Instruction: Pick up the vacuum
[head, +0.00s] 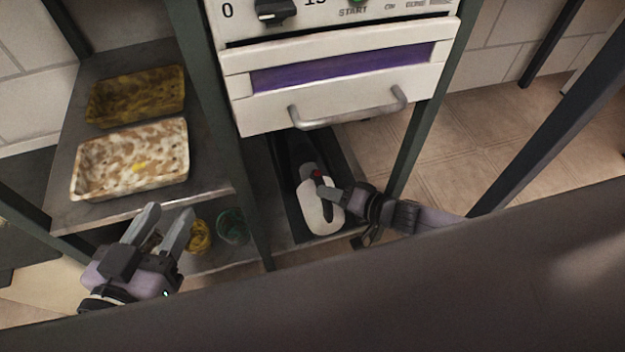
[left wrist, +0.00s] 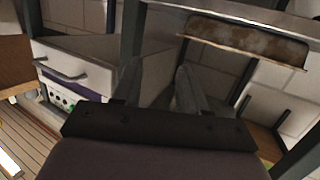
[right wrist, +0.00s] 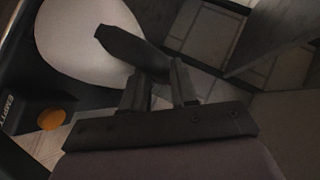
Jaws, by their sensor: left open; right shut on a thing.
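The vacuum (head: 318,215) is a white, rounded hand-held body with a dark handle and a red spot near its top. It sits in a dark tray or base on the low shelf under the white oven unit. My right gripper (head: 345,194) reaches it from the right and is shut on its dark handle. In the right wrist view the white body (right wrist: 85,38) and the dark handle (right wrist: 130,47) show, with the handle's end between the fingers (right wrist: 158,82). My left gripper (head: 165,226) is open and empty, in front of the left shelf; its fingers also show in the left wrist view (left wrist: 160,82).
A white oven unit (head: 330,85) with a bar handle stands right above the vacuum. Green rack posts (head: 412,140) stand close by. Two stained trays (head: 130,160) lie on the left shelf. A green jar (head: 233,227) and a yellow item (head: 199,237) are on the lower shelf. Tiled floor is clear at right.

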